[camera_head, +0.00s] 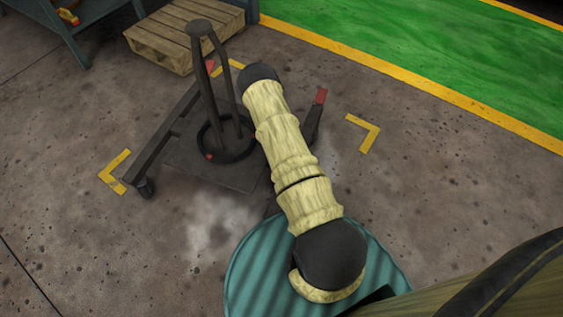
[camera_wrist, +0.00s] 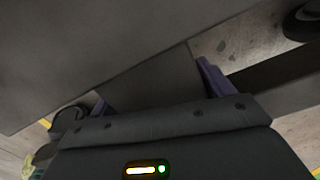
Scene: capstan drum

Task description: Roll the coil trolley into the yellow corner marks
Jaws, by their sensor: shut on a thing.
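The coil trolley (camera_head: 190,162) is a dark, low frame with a flat deck, a side rail, a small caster and tall upright bars rising from a dark ring. It stands on the floor among the yellow corner marks, at left (camera_head: 113,172), right (camera_head: 364,133) and back (camera_head: 228,67). The left mark lies just outside the trolley's near left end. My arm crosses the trolley's right part and hides my gripper in the head view. In the wrist view, my gripper (camera_wrist: 157,92) is shut on a dark part of the trolley, with its purplish fingers on either side.
A wooden pallet (camera_head: 168,40) and a blue-grey bench (camera_head: 85,27) stand behind the trolley. A yellow line (camera_head: 420,82) borders the green floor (camera_head: 430,45) at the upper right. The floor on the right is clear.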

